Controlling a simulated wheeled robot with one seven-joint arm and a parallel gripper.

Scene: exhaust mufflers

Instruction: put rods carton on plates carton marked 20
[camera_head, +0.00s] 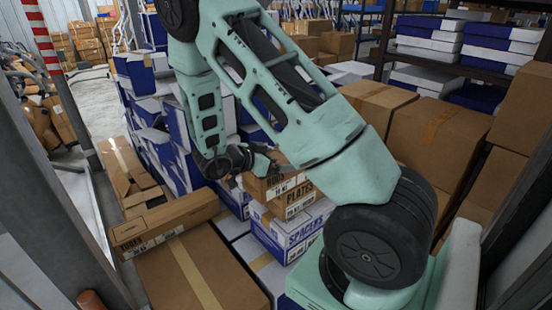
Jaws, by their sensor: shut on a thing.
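My gripper (258,164) is at the centre, partly hidden by my own arm, and is shut on a small brown carton (284,183). I take this as the rods carton, but its name cannot be read from here. The plates carton (299,201), brown with black PLATES lettering, is directly below it; its number is too small to read surely. The held carton is over the plates carton, and I cannot tell whether they touch. My arm hides the right side of both.
A white and blue SPACERS carton (290,232) stands under the plates carton. A large taped brown carton (200,275) lies in front, with a long brown carton (165,222) at left. Blue and white boxes (165,150) are piled behind. Large brown cartons (435,140) stand right.

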